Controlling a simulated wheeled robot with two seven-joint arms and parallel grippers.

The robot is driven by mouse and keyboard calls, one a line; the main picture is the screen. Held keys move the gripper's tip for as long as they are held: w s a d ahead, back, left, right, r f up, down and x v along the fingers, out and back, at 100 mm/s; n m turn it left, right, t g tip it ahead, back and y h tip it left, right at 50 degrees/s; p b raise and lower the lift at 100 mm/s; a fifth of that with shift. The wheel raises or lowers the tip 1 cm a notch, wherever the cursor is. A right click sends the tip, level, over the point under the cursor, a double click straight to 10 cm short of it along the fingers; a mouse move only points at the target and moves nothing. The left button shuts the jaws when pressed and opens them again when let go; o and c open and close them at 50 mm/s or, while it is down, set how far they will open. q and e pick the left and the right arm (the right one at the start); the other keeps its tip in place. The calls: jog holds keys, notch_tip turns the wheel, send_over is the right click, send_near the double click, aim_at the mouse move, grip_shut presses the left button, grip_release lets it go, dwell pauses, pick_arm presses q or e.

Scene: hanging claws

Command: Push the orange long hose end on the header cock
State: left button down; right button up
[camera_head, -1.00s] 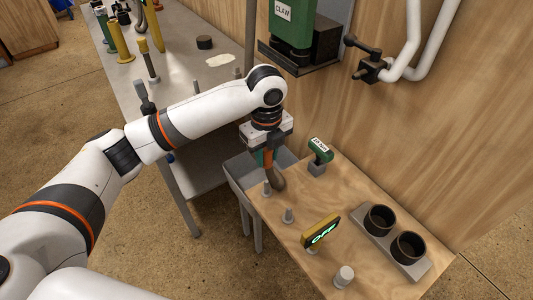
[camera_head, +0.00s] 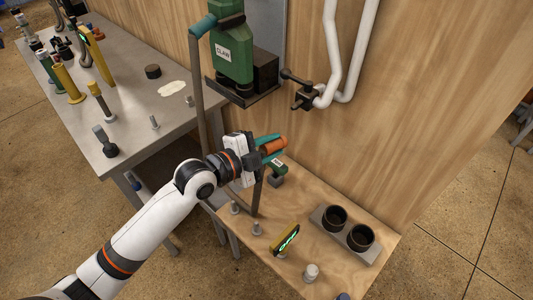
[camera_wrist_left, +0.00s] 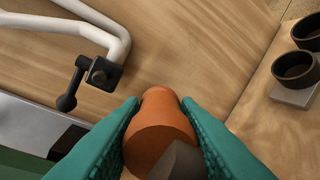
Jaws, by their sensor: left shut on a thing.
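My left gripper (camera_head: 272,152) is shut on the orange hose end (camera_head: 273,145) and holds it above the wooden bench, near the wall. In the left wrist view the orange end (camera_wrist_left: 160,120) sits between the teal finger pads. The grey hose (camera_head: 257,192) hangs down from it. The header cock (camera_head: 304,96), a black valve with a lever, is on the white pipes at the wall. In the head view it lies above and right of the orange end, clearly apart. The cock also shows at upper left in the wrist view (camera_wrist_left: 97,75). My right gripper is not seen.
The green CLAW unit (camera_head: 232,50) is on the wall left of the cock.

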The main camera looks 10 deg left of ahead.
aim_at(292, 109)
pick_arm(q)
notch_tip(292, 109, up, 5)
jog(key=s+a+n+t+p, duration=0.1)
jog(key=a+t, duration=0.1)
jog(key=t, duration=0.1)
jog(key=shift+s+a+r, duration=0.15)
jog(key=shift+a, duration=0.1)
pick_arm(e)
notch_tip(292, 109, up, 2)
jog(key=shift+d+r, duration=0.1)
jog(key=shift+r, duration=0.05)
pick_arm(q)
jog(key=shift+p, duration=0.3)
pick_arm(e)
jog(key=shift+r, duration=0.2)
pick_arm(q)
jog(key=shift+b+x, duration=0.3)
jog(key=shift+x, duration=2.6)
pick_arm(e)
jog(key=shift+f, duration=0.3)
pick_arm(q)
jog(key=shift+r+p, duration=0.1)
jog(key=shift+p, duration=0.25)
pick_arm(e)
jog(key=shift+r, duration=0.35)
pick_arm(q)
jog(key=shift+d, duration=0.1)
